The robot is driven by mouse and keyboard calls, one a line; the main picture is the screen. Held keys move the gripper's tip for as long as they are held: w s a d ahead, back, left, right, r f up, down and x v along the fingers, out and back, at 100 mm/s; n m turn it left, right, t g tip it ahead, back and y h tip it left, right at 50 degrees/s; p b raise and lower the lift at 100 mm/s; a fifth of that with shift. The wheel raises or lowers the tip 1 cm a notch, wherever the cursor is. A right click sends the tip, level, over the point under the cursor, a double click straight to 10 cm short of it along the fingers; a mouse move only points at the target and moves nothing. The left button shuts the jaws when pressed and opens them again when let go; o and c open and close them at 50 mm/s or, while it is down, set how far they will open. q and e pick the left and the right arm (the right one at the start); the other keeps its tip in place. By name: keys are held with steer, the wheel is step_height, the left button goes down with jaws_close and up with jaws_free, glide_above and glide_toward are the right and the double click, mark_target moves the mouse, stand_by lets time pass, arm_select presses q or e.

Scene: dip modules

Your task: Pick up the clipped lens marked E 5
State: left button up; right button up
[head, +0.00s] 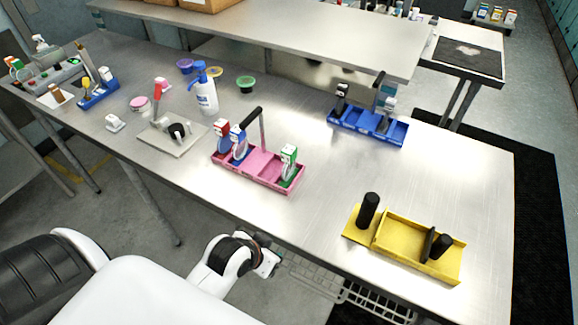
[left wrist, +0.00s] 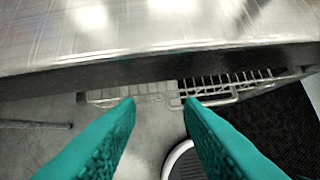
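Three clipped pieces stand upright in a pink tray (head: 258,163) at the middle of the table: a red-topped one (head: 221,137), a blue-topped one (head: 238,143) and a green-topped one (head: 288,163). Their marks are too small to read, so I cannot tell which is E 5. My left gripper (head: 270,258) is beside the table's front edge, apart from the pink tray. In the left wrist view its teal fingers (left wrist: 158,103) are spread with nothing between them. My right gripper is not in view.
A black handle (head: 260,126) rises from the pink tray. A blue tray (head: 357,121) with upright pieces stands behind right. A yellow tray (head: 391,238) with black cylinders is at front right. A white-and-blue pump bottle (head: 206,95) stands behind. The table edge (left wrist: 160,72) fronts my left gripper.

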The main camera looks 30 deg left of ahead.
arm_select(q)
steer(key=shift+t, duration=0.5)
steer(key=r, duration=0.5)
steer(key=shift+w+a+r, duration=0.25)
steer(key=shift+a+r, duration=0.05)
steer(key=shift+r, duration=0.1)
steer(key=n+t, duration=0.1)
steer(key=t, duration=0.4)
glide_toward(289, 168)
steer(key=shift+y, duration=0.4)
steer(key=p+x, duration=0.1)
steer(key=x, duration=0.4)
steer(key=shift+a+f+p, duration=0.1)
steer(key=shift+f+p, duration=0.25)
steer(key=shift+f, duration=0.05)
steer(key=shift+w+f, duration=0.3)
steer(key=shift+w, duration=0.15)
steer(key=shift+w+p, duration=0.3)
steer(key=shift+w, duration=0.05)
steer(key=p+x, duration=0.1)
steer(key=x, duration=0.2)
steer(key=shift+w, duration=0.25)
steer(key=shift+w+f, duration=0.35)
steer(key=shift+w, duration=0.05)
steer(key=shift+s, duration=0.1)
steer(key=shift+c, duration=1)
jaws_close()
